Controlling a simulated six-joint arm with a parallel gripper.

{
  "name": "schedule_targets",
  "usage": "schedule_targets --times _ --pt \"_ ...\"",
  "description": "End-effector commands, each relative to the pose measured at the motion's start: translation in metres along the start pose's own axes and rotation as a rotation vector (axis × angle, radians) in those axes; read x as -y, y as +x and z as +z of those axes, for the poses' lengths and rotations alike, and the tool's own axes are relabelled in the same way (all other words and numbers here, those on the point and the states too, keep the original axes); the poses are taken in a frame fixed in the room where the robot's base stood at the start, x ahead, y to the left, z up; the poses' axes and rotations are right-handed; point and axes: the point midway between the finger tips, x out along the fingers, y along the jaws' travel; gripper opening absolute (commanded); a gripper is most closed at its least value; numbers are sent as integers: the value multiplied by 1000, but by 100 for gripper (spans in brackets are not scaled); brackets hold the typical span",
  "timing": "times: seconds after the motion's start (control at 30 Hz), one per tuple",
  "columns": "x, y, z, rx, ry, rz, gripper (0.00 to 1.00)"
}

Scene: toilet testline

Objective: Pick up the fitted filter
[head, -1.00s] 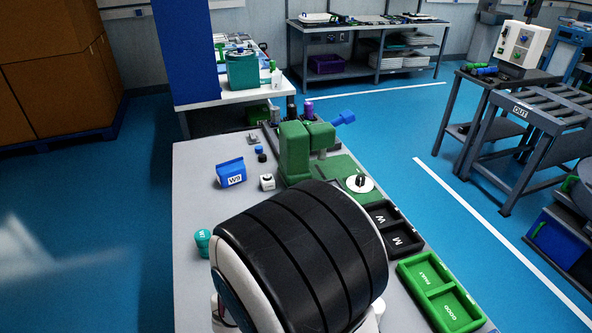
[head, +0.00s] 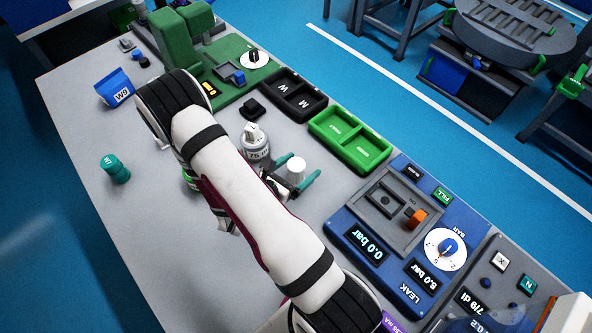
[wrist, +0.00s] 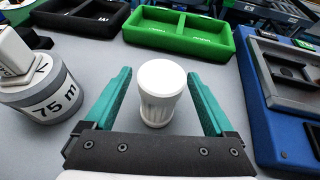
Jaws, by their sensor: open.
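A white ribbed cylinder with a smooth round cap, which looks like the filter, (wrist: 160,92) stands upright on the grey bench in the wrist view. It also shows as a white cylinder (head: 296,168) in the head view. My gripper (head: 299,172) has two teal fingers. In the wrist view my gripper (wrist: 160,80) is open, with one finger on each side of the cylinder and a gap visible on both sides. The cylinder's foot is close in front of the dark palm bar. I see no contact between fingers and cylinder.
A grey-white weight marked 75 (wrist: 40,95) stands close left of my gripper. A green two-part tray (wrist: 180,32) and a black tray (wrist: 80,18) lie beyond. A blue leak tester (head: 405,235) is to the right. Bare bench lies around the cylinder.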

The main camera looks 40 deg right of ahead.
Motion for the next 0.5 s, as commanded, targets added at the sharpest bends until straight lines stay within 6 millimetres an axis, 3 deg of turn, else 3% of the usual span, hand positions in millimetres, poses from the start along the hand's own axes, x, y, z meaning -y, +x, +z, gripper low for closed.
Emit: schedule_targets --times 0.1,0.3,0.5 --pt "0 13 0 0 2 -1 89" --pt "0 14 0 0 1 1 89" --pt "0 14 0 0 2 1 53"
